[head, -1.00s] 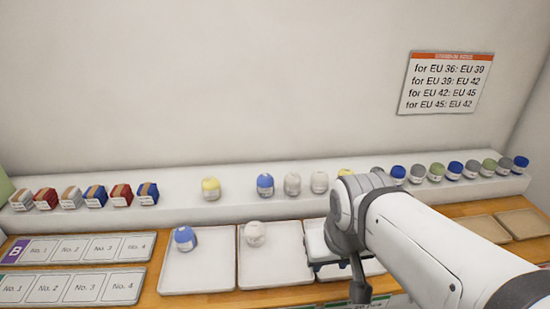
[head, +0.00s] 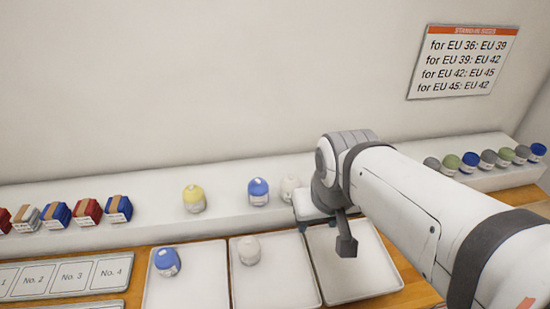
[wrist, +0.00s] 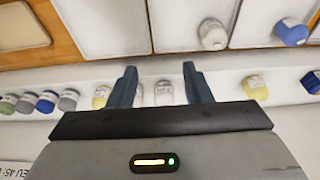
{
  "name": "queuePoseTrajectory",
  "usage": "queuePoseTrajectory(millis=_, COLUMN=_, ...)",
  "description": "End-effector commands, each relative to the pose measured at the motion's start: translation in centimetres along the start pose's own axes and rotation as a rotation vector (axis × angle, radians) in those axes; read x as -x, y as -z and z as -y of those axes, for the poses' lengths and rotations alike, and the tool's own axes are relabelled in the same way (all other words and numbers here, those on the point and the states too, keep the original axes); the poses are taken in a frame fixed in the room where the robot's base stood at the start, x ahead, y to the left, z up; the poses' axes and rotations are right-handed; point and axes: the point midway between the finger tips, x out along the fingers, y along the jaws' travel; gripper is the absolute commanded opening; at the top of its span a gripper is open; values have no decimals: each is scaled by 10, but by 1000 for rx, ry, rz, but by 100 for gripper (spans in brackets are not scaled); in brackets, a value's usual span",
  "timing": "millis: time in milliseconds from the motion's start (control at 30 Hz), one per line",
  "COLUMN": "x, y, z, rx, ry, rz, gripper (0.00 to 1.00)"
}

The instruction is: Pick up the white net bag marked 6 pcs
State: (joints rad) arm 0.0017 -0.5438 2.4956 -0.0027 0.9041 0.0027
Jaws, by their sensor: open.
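Several white net bags are in view; their print is too small to read, so I cannot tell which says 6 pcs. On the shelf, one white bag (head: 289,188) stands left of my arm. Another white bag (head: 248,250) lies on the middle tray. My gripper (wrist: 163,78) is open, with nothing held. In the head view my arm mostly hides it and part of the shelf.
A yellow bag (head: 194,198) and a blue bag (head: 258,191) stand on the shelf (head: 228,202). A blue bag (head: 167,262) lies on the left tray. The right tray (head: 352,262) looks empty. Red and blue boxes (head: 87,211) stand at the left; several bags continue at the right.

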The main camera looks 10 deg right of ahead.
Motion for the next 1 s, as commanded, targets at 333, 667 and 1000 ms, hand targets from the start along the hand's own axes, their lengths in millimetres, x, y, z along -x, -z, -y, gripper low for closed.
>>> queuePoseTrajectory(millis=333, x=-28, y=84, z=-4, rx=-148, ry=-21, rz=72, gripper=74)
queuePoseTrajectory(millis=667, x=-92, y=181, z=-1, rx=-325, ry=-61, rz=144, gripper=81)
queuePoseTrajectory(millis=1000, x=-128, y=208, z=0, rx=-387, ry=-79, rz=166, gripper=81)
